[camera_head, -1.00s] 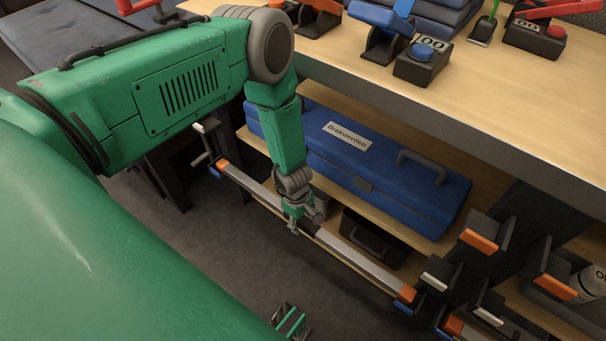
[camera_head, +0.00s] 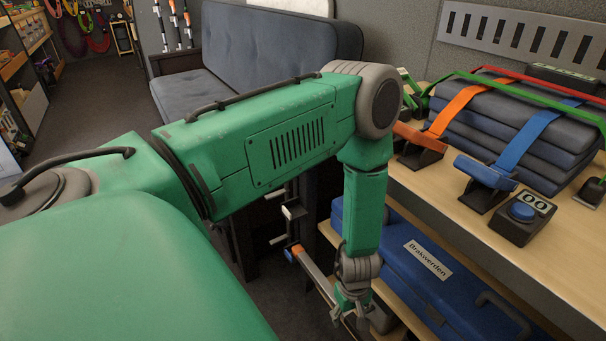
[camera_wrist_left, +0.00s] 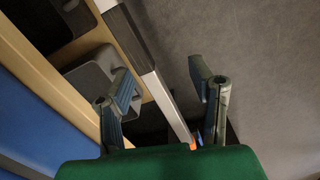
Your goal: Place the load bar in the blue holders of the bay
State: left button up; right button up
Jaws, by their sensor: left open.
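The load bar (camera_head: 315,273) is a silver bar with an orange end, running along the front of the lower shelf in the head view. A small blue holder part (camera_head: 288,256) shows beside its orange end; whether the bar is seated there I cannot tell. The bar's far end is out of frame. My left gripper (camera_head: 350,319) points down by the bar, open and empty. In the left wrist view the bar (camera_wrist_left: 155,88), with a dark sleeve, crosses between the open fingers (camera_wrist_left: 160,82), seemingly beyond their tips. My right gripper is not in view.
A blue case (camera_head: 400,262) lies on the lower shelf behind my gripper. The wooden bench top (camera_head: 450,205) above it holds strapped blue pads (camera_head: 500,125) and a box with a blue button (camera_head: 522,213). A grey sofa (camera_head: 270,50) stands behind. Dark floor lies before the shelf.

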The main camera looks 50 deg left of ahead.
pick_arm(q)
jog(key=s+r+m, duration=0.4)
jog(key=s+m, duration=0.3)
jog(key=s, duration=0.2)
jog(key=s+d+r+m, duration=0.1)
jog(key=s+r+m, duration=0.3)
jog(key=s+m, duration=0.4)
jog(key=shift+s+t, duration=0.3)
jog(key=shift+s, duration=0.3)
notch_tip(320, 180, up, 9)
jog(key=p, duration=0.9)
